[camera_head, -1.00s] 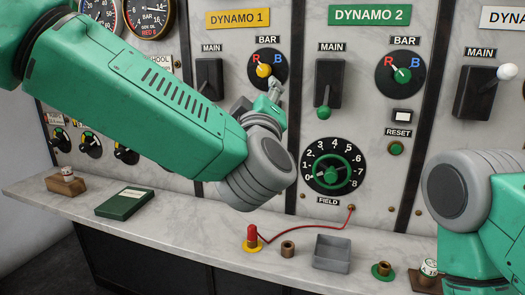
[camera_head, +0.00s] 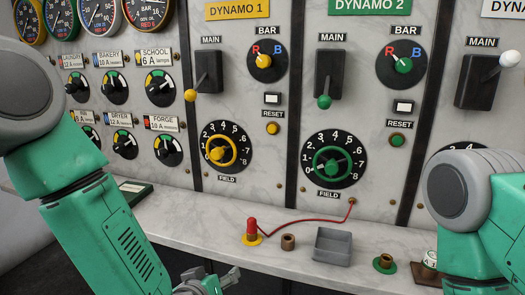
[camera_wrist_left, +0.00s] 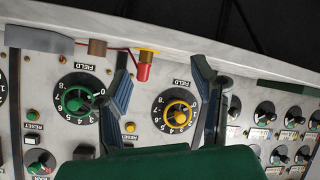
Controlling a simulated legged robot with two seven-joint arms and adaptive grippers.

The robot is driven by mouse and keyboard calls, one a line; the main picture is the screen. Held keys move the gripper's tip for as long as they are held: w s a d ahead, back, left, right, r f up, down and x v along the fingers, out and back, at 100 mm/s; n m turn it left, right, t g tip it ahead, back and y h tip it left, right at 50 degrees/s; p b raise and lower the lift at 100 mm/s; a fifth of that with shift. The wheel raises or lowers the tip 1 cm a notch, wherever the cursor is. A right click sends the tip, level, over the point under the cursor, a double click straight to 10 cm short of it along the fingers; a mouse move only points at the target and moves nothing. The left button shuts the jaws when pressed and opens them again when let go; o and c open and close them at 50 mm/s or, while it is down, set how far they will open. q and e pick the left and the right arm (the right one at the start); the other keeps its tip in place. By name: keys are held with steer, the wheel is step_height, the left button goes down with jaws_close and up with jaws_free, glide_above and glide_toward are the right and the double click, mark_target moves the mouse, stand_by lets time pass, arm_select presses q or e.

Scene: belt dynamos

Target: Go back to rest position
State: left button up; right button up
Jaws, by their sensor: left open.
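My left gripper (camera_head: 210,278) is low in the head view, in front of the ledge, with its fingertips partly cut off by the bottom edge. In the left wrist view the two fingers (camera_wrist_left: 163,75) are spread wide with nothing between them. The panel stands beyond them, and the gripper is apart from it. The yellow Dynamo 1 bar knob (camera_head: 263,61) has its pointer toward R. The yellow-tipped main lever (camera_head: 190,95) hangs down. My right arm shows at the right edge, but its gripper is out of view.
A marble ledge (camera_head: 200,222) runs below the panel. On it are a red-topped plug (camera_head: 252,230) with a red cord, a brass bushing (camera_head: 288,242), a grey tray (camera_head: 332,246) and a green-based socket (camera_head: 384,263).

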arm_select(q)
steer(key=s+a+f+m+g+y+b, duration=0.1)
steer(key=s+a+f+g, duration=0.25)
steer(key=s+f, duration=0.35)
steer(key=s+a+f+m+g, duration=0.1)
steer(key=s+a+f+g, duration=0.1)
steer(key=s+a+f, duration=0.5)
steer(key=s+a+f+g+y, duration=0.1)
steer(key=s+a+f, duration=0.3)
steer(key=s, duration=0.5)
steer(key=s+a+f+g+y+b, duration=0.1)
steer(key=s+a+f+g, duration=0.2)
steer(key=s, duration=0.5)
steer(key=shift+s+a+f+m+g, duration=0.35)
steer(key=shift+a+g, duration=0.35)
steer(key=shift+g, duration=0.15)
